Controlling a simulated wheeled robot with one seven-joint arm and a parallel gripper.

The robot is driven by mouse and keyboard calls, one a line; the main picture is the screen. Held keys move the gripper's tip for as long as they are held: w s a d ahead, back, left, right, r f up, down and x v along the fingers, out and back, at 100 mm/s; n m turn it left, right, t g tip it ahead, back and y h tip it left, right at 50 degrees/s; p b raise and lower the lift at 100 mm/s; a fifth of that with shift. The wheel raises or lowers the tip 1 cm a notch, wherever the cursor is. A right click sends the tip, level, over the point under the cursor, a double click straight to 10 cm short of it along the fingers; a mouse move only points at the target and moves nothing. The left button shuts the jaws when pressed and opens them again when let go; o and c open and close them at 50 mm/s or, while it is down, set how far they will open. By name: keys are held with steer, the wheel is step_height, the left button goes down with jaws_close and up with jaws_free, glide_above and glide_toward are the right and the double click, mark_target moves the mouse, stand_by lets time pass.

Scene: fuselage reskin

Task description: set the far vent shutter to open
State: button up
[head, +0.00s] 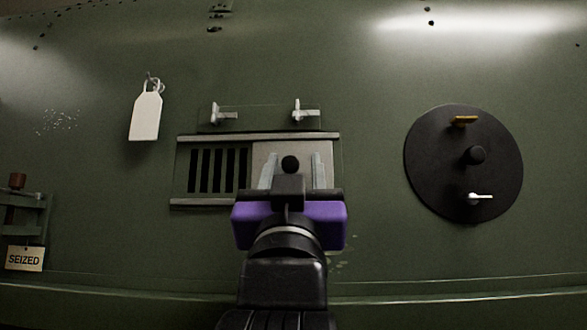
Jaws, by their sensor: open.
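One vent shutter (262,150) shows in the head view, a pale sliding plate between two horizontal rails on the green fuselage wall. The plate covers the right part of the vent, and the dark slots (217,170) on the left are exposed. A round black knob (290,164) shows at the plate's middle. My gripper (292,172) is in front of the plate, its two pale fingers apart on either side of the knob. Whether the fingers touch the knob or plate cannot be told.
Two small latches (222,115) (304,112) sit above the vent. A white tag (146,115) hangs at the upper left. A bracket with a "SEIZED" label (25,258) is at the far left. A black disc (435,165) with several fittings is at the right. A ledge runs along the bottom.

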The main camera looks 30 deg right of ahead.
steer(key=b+v, duration=0.3)
steer(key=v, duration=0.5)
steer(key=shift+r, duration=0.1)
stand_by(0.3)
